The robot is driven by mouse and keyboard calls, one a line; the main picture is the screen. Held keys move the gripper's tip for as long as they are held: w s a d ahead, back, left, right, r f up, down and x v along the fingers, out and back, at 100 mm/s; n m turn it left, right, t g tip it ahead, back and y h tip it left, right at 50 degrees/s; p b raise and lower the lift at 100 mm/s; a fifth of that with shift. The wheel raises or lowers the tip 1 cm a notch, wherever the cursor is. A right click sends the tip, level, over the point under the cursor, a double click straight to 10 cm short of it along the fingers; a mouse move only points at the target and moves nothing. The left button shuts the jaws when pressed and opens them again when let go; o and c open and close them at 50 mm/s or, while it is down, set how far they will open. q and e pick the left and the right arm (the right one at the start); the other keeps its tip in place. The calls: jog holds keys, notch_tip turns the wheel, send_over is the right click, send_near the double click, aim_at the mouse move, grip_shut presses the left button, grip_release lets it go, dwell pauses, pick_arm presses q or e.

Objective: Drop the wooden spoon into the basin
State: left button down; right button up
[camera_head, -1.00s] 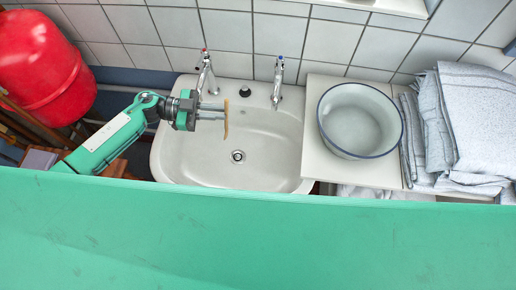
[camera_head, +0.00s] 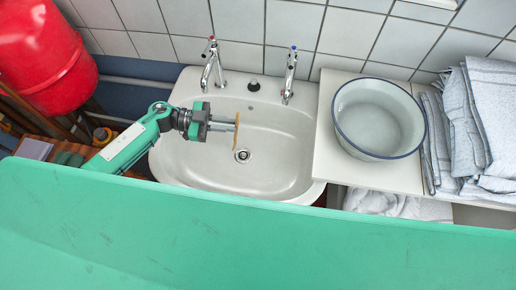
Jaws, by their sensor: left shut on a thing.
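My left gripper (camera_head: 222,124) is shut on the wooden spoon (camera_head: 236,131), a thin light-brown piece seen nearly edge-on at the fingertips. Gripper and spoon are over the white sink, left of its middle and close to the drain in this view. How high they are above the sink is hard to tell. The basin (camera_head: 379,118), a round white bowl with a dark blue rim, stands on the white counter to the right of the sink. It looks empty and is well to the right of the spoon. My right gripper is not in view.
The sink (camera_head: 281,178) has two chrome taps (camera_head: 210,65) at its back edge. Folded grey towels (camera_head: 490,110) are stacked right of the basin on the counter (camera_head: 335,167). A red tank (camera_head: 45,60) stands at left. A large green surface fills the foreground.

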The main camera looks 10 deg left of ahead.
pick_arm(q)
jog(key=shift+f, duration=0.2)
jog(key=c, duration=1.4)
grip_release()
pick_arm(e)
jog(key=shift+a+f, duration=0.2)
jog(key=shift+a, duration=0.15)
